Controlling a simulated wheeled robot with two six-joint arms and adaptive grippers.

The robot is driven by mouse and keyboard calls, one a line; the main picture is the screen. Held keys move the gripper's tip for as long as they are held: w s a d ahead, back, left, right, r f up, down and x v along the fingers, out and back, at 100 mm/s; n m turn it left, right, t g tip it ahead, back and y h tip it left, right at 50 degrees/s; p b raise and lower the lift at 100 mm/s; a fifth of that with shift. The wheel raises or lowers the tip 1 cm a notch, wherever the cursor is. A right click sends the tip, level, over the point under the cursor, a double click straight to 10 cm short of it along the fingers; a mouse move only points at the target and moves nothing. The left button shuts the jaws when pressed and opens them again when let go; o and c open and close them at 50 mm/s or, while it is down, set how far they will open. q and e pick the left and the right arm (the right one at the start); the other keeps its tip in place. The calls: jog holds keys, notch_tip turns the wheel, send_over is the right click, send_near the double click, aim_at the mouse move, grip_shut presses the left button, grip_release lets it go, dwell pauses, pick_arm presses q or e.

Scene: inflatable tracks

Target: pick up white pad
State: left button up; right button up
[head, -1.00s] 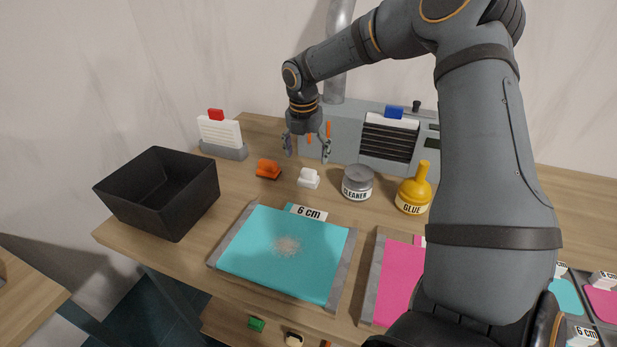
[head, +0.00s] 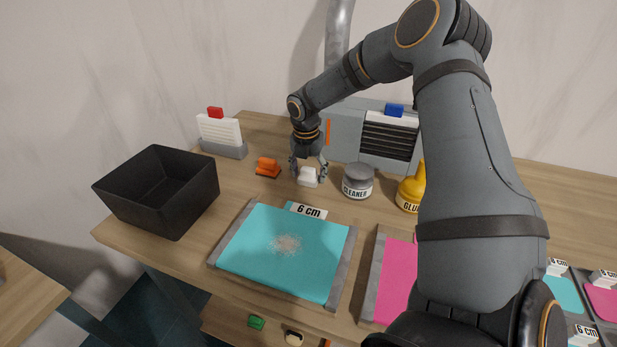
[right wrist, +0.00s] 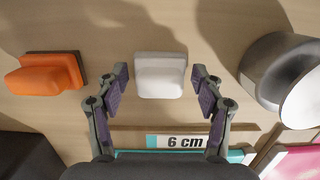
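The white pad (head: 308,176) is a small white block with a grip on top, on the wooden table behind the teal sheet. It also shows in the right wrist view (right wrist: 160,75), between the fingers. My right gripper (head: 309,174) is lowered over it, one finger on each side. In the right wrist view the right gripper (right wrist: 160,88) is open, with a gap between each finger and the pad. My left gripper is not in view.
An orange pad (head: 267,168) is left of the white pad, and the cleaner jar (head: 357,183) is right of it. The teal sheet (head: 282,250) with a pale dusty patch lies in front. A black bin (head: 160,195) stands at the left, a yellow glue bottle (head: 411,190) at the right.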

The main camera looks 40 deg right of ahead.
jog(key=c, duration=0.8)
jog(key=shift+r, duration=0.55)
jog(key=s+a+r, duration=0.1)
jog(key=s+r, duration=0.3)
jog(key=s+a+r, duration=0.1)
jog(key=s+r, duration=0.3)
jog(key=s, duration=0.1)
jog(key=s+a+r, duration=0.2)
jog(key=s+r, duration=0.2)
jog(key=shift+s+a+b, duration=0.1)
jog(key=shift+s+b, duration=0.1)
jog(key=shift+b, duration=0.1)
